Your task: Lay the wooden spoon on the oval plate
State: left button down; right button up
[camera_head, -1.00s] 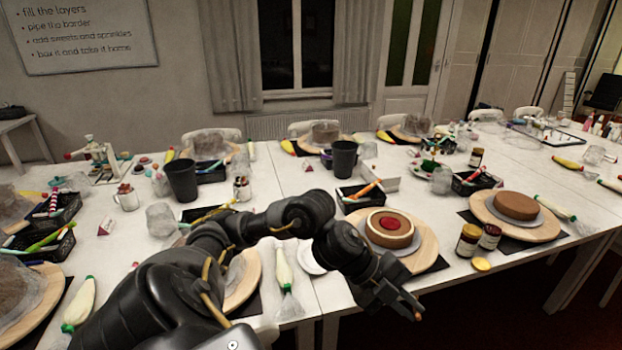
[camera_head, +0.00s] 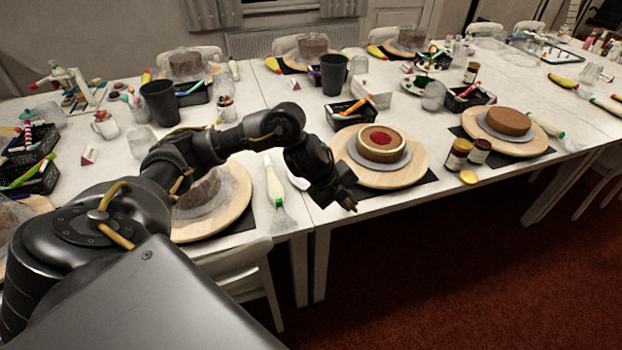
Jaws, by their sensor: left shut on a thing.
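My left gripper (camera_head: 345,199) hangs in front of the table's front edge, right of the white plate and below the cake with the red centre. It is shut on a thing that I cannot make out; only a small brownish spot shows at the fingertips. I cannot pick out the wooden spoon with certainty. A white plate (camera_head: 298,181), perhaps the oval plate, lies near the front edge, partly hidden behind my left forearm. My right gripper is not in view.
A cake with a red centre (camera_head: 381,139) stands on a round wooden turntable (camera_head: 410,171). A brown cake (camera_head: 508,121) stands on another turntable to the right. Jars (camera_head: 458,153) stand between them. A piping bag (camera_head: 273,186) lies left of the plate. A chair (camera_head: 240,268) stands below the table.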

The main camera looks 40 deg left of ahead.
pick_arm(q)
jog(key=w+a+f+y+b, duration=0.2)
jog(key=w+a+f, duration=0.1)
jog(key=a+f, duration=0.1)
jog(key=w+a+f+m+g+y+b, duration=0.1)
jog(key=w+a+f+y+b, duration=0.2)
jog(key=a, duration=0.4)
jog(key=w+a+f+g+y+b, duration=0.1)
jog(key=w+a+f+y+b, duration=0.1)
jog(key=a+f, duration=0.3)
jog(key=shift+w+a+f+m+y+b, duration=0.15)
jog(key=shift+w+a+f+y+b, duration=0.05)
jog(key=shift+w+a+y, duration=0.2)
jog(key=shift+w+a+f+m+y+b, duration=0.15)
jog(key=shift+w+a+y+b, duration=0.05)
jog(key=shift+w+a+y, duration=0.2)
jog(key=shift+f+b, duration=0.7)
jog(key=shift+f, duration=0.15)
jog(key=shift+d+f, duration=0.1)
jog(key=shift+f, duration=0.1)
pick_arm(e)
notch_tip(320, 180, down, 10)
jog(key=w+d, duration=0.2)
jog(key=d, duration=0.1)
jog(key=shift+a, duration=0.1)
